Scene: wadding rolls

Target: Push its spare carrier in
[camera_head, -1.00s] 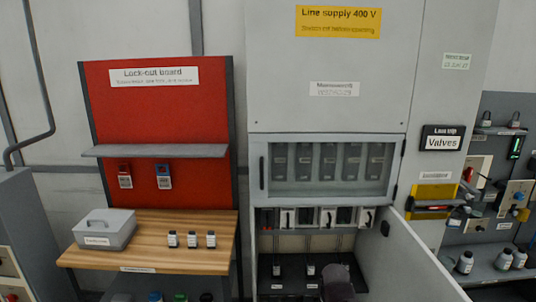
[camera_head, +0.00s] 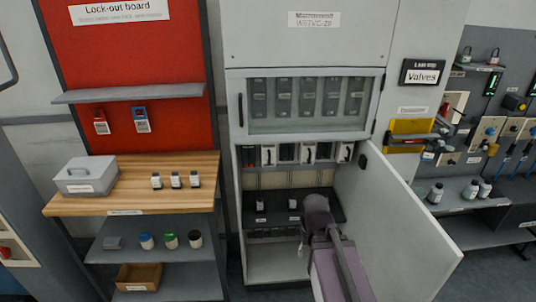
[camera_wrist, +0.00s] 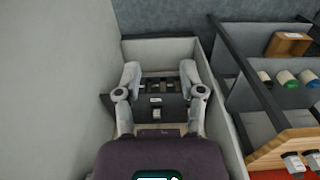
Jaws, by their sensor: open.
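The open lower bay of the grey cabinet has a row of white and dark units (camera_head: 308,153) under its glazed window. Below them is a dark shelf (camera_head: 275,216) with two small dark, white-labelled pieces, one on the left (camera_head: 260,205) and one nearer my gripper (camera_head: 292,204). I cannot tell which piece is the spare carrier. My arm reaches into the bay from the front; its wrist hides the gripper in the head view. In the wrist view my gripper (camera_wrist: 159,75) is open, its fingers apart over the dark shelf, with a white-labelled piece (camera_wrist: 156,101) between them.
The cabinet door (camera_head: 395,215) stands open to the right of my arm. A yellow holder (camera_head: 410,138) and a valve board (camera_head: 500,130) are at right.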

